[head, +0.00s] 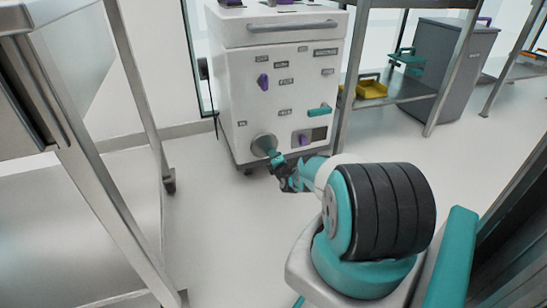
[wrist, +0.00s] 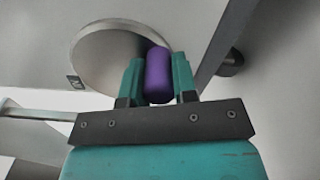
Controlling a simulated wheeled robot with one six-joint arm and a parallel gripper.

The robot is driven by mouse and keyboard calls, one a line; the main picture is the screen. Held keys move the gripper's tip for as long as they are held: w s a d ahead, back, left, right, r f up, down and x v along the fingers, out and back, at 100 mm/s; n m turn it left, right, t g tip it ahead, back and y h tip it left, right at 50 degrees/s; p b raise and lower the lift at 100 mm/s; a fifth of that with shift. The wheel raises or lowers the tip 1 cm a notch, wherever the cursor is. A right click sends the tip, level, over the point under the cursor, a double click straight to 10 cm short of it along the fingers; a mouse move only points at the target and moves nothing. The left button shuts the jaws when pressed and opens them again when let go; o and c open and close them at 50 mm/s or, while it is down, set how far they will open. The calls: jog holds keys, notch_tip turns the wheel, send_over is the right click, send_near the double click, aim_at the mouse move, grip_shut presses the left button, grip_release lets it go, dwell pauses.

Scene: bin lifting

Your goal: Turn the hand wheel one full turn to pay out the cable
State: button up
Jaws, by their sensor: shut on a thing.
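The hand wheel (head: 264,144) is a round grey disc low on the front of a white cabinet (head: 290,63). In the wrist view the wheel (wrist: 95,50) fills the upper left, with a purple handle (wrist: 158,75) standing out near its right edge. My gripper (wrist: 158,85) has its two teal fingers on either side of the purple handle, shut on it. In the head view my gripper (head: 275,158) is at the lower right edge of the wheel. The handle is hidden there behind my gripper. No cable can be made out.
The cabinet front also has a purple knob (head: 263,82), a teal lever (head: 318,110) and a dark panel with a purple part (head: 304,139). A metal-framed table (head: 110,170) stands at left. A shelf with a yellow bin (head: 371,89) is at right. Floor (head: 215,215) before the cabinet is clear.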

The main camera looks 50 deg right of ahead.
jog(key=shift+d, duration=0.1)
dwell(0.3)
jog(key=o, duration=0.9)
jog(key=shift+p+v, duration=5.65)
jog(key=shift+v, duration=3.15)
jog(key=shift+w+f, duration=0.1)
